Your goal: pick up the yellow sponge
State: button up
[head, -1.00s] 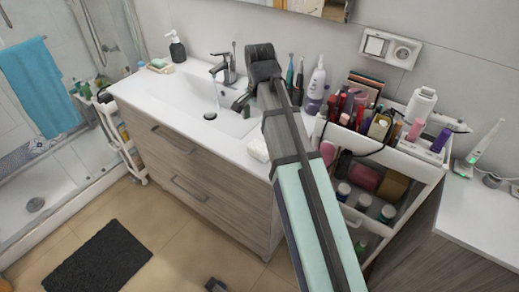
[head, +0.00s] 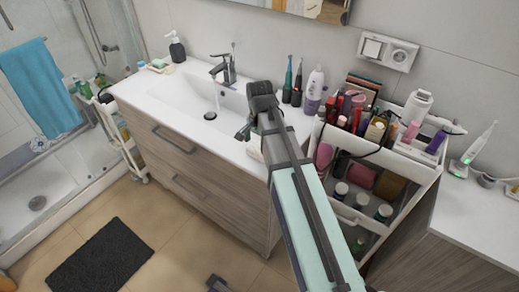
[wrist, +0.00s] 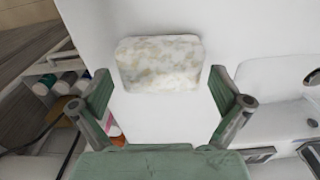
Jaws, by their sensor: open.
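A pale, mottled, cream-white block (wrist: 160,63), which may be the sponge, lies on the white counter in the wrist view. It does not look clearly yellow. In the head view only a sliver of it (head: 254,149) shows beside my arm. My gripper (head: 243,133) is over the front right part of the washbasin counter. In the wrist view my gripper (wrist: 161,88) is open, with one finger to each side of the block and nothing held. I cannot tell its exact height above the block.
The basin (head: 185,92) with running tap (head: 222,66) lies left of my gripper. A crowded cosmetics cart (head: 335,134) stands on the right. Toothbrushes and a white-purple bottle (head: 314,90) stand behind. A soap dish (head: 159,66) and dark dispenser (head: 177,48) are at the far left.

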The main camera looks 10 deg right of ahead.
jog(key=shift+f, duration=0.55)
jog(key=c, duration=0.9)
jog(key=shift+o, duration=0.2)
jog(key=shift+r, duration=0.1)
